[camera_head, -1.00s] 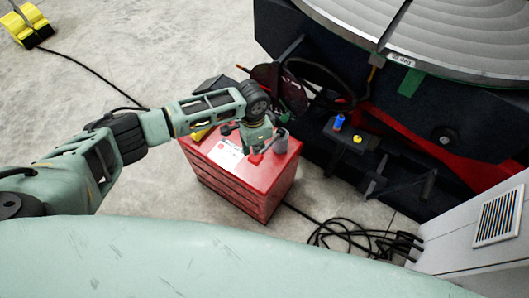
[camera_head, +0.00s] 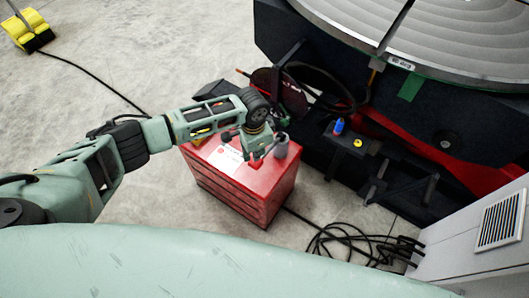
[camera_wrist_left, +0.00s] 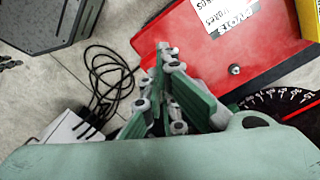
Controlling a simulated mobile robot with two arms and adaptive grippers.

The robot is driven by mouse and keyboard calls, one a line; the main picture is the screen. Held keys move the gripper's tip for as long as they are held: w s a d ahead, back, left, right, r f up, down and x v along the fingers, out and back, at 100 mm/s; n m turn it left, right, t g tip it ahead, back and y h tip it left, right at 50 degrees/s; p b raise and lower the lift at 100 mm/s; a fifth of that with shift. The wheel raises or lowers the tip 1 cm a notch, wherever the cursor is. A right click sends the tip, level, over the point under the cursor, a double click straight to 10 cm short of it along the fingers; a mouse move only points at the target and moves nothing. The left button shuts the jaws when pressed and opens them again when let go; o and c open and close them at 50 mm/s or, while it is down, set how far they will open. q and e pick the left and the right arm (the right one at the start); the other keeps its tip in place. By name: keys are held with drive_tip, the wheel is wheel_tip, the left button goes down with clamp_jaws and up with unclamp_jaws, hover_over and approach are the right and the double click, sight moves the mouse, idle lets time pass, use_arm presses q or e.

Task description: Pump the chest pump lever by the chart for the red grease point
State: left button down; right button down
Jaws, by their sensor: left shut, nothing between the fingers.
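The red chest (camera_head: 232,190) stands on the floor in front of the positioner. A white chart sheet (camera_head: 226,155) lies on its top, and its edge shows in the wrist view (camera_wrist_left: 222,14). A grey cylinder (camera_head: 281,147), likely part of the pump, stands at the chest's right corner. My left gripper (camera_head: 258,156) is over the chest top beside this cylinder. Its fingers (camera_wrist_left: 165,58) are shut with nothing between them. I cannot make out the lever, which the gripper may hide. I cannot identify the red grease point. My right gripper is out of view.
Blue (camera_head: 339,125) and yellow (camera_head: 358,143) fittings sit on the dark positioner base. A black dial (camera_wrist_left: 278,103) shows in the wrist view. Black cables (camera_head: 350,238) coil on the floor near a pale vented cabinet (camera_head: 480,235).

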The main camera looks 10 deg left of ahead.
sight(256, 166)
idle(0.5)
use_arm(q)
drive_tip(key=shift+f+b, duration=0.95)
drive_tip(key=shift+f, duration=0.6)
drive_tip(key=shift+f+b, duration=1.65)
drive_tip(key=shift+f, duration=0.8)
drive_tip(key=shift+r, duration=0.1)
wheel_tip(256, 166, up, 5)
drive_tip(key=p, duration=0.5)
drive_tip(key=shift+d+r+p, duration=0.1)
drive_tip(key=shift+r+p, duration=0.05)
drive_tip(key=shift+p, duration=0.25)
wheel_tip(256, 166, up, 9)
drive_tip(key=p, duration=0.9)
